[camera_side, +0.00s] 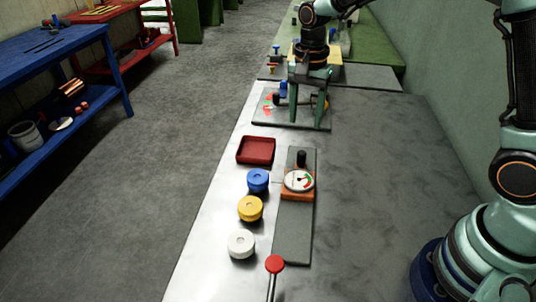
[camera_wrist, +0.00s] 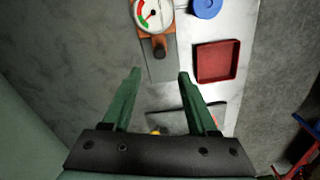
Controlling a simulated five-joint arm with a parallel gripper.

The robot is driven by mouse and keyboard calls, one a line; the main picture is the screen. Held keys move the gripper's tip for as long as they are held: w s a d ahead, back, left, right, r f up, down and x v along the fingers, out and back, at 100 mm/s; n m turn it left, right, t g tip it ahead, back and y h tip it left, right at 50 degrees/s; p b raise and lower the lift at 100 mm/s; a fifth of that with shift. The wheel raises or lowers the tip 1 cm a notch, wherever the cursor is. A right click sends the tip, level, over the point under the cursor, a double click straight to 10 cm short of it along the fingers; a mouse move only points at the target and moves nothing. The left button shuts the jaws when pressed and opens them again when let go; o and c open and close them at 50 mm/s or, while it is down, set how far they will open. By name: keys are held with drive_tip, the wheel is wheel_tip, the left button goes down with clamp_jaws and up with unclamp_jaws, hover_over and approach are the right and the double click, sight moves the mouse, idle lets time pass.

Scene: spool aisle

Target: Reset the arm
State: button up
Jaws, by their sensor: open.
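My gripper (camera_side: 307,107) hangs at the far end of the bench with its two green fingers apart and nothing between them. In the wrist view my gripper (camera_wrist: 160,75) is also open and empty, with bare floor-grey and the bench strip beyond its tips. It is above or near a dark board (camera_side: 262,121) with small coloured pieces; the exact height is unclear.
A red tray (camera_side: 256,150), blue spool (camera_side: 258,180), yellow spool (camera_side: 250,208) and white spool (camera_side: 241,244) line the bench's left side. A dial gauge (camera_side: 299,181) and black knob (camera_side: 301,158) sit on a grey strip. A red-topped lever (camera_side: 275,264) stands in front.

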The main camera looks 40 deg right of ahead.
drive_tip(key=s+d+r+n+t, duration=0.3)
drive_tip(key=s+r+n+t, duration=0.2)
drive_tip(key=s+r+n, duration=0.4)
drive_tip(key=s+n, duration=0.3)
drive_tip(key=s, duration=0.2)
drive_tip(key=shift+d+r+t, duration=0.3)
drive_tip(key=shift+r, duration=0.05)
